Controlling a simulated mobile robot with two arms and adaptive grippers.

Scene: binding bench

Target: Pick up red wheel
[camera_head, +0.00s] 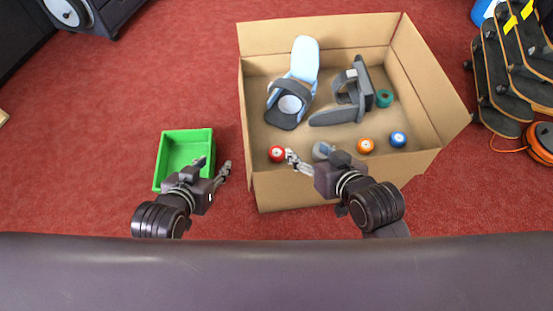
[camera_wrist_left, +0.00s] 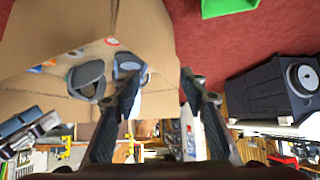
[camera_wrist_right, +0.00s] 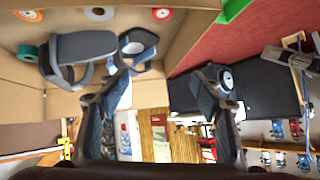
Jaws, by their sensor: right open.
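The red wheel (camera_head: 277,154) lies in the front left corner area of the cardboard box (camera_head: 262,190). It also shows at the top of the right wrist view (camera_wrist_right: 162,13) and, small, in the left wrist view (camera_wrist_left: 112,41). My right gripper (camera_head: 306,158) is over the front of the box, open and empty. One fingertip is just right of the red wheel in the head view; whether it touches cannot be told. My left gripper (camera_head: 213,165) is open and empty, left of the box near the green tray (camera_head: 161,160).
In the box, a grey wheel (camera_head: 320,150) is partly hidden by my right gripper. An orange wheel (camera_head: 365,146), blue wheel (camera_head: 398,139) and teal roll (camera_head: 384,98) lie to the right. Two strapped bindings (camera_head: 304,62) (camera_head: 335,115) lie behind. Skateboards (camera_head: 490,75) stand at right.

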